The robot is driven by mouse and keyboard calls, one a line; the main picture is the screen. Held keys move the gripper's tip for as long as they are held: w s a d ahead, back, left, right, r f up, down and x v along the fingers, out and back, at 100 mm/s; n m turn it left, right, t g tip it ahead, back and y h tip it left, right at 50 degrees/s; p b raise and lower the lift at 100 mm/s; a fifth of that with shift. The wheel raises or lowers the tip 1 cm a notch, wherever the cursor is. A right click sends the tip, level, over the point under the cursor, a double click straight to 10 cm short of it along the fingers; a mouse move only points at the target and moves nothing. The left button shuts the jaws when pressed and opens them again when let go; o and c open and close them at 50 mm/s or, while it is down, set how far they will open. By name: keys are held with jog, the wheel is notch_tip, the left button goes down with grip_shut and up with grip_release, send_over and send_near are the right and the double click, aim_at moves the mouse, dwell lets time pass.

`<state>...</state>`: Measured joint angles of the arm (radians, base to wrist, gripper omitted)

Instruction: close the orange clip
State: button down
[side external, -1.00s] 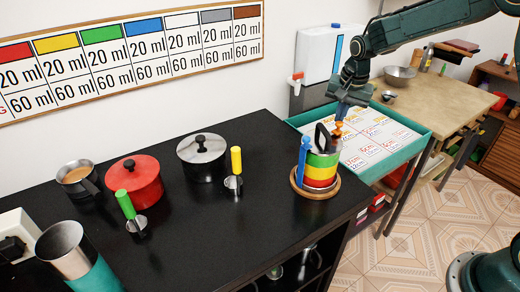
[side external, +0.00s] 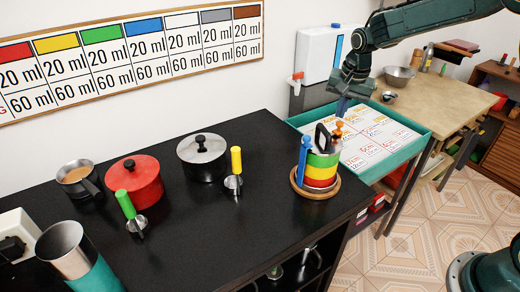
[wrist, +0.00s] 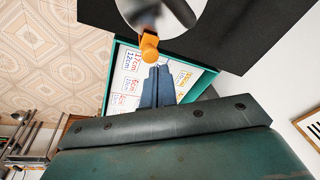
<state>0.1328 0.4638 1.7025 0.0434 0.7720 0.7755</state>
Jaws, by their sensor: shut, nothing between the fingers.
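A pot with green, yellow and red bands (side external: 321,170) stands on the black counter, with a black handle (side external: 322,138) on top. The orange clip (side external: 338,130) is at its right rear edge, its lower part hidden behind the pot. I cannot tell whether it is fastened. A blue clip (side external: 304,158) stands at the pot's left side. My gripper (side external: 342,108) is shut and empty, above the orange clip and apart from it. In the wrist view the orange clip (wrist: 149,46) shows just beyond my shut fingertips (wrist: 158,70).
A round wooden board (side external: 299,190) lies under the pot. A teal tray (side external: 408,152) with printed labels stands behind and right. A yellow-handled tool (side external: 236,160), a grey pot (side external: 204,160) and a red pot (side external: 135,182) are to the left.

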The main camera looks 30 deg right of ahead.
jog(key=shift+w+d, duration=0.1)
jog(key=w+v, duration=0.1)
jog(key=v, duration=0.8)
jog(key=shift+w+d+r, duration=0.35)
jog(key=shift+w+d, duration=0.1)
jog(key=s+a+r+n+t, duration=0.1)
jog(key=s+a+r+n, duration=0.2)
jog(key=s, duration=0.6)
jog(key=s+a+r+n+t, duration=0.1)
jog(key=s+a+r+n, duration=0.2)
jog(key=s, duration=0.5)
jog(key=s+a+f+n, duration=0.1)
jog(key=s+f+n, duration=0.1)
jog(key=s, duration=0.5)
jog(key=s+a+f+n+t, duration=0.1)
jog(key=s+n, duration=0.1)
jog(key=s, duration=0.6)
jog(key=shift+s+f+n+y, duration=0.3)
jog(key=shift+f+n+y, duration=0.1)
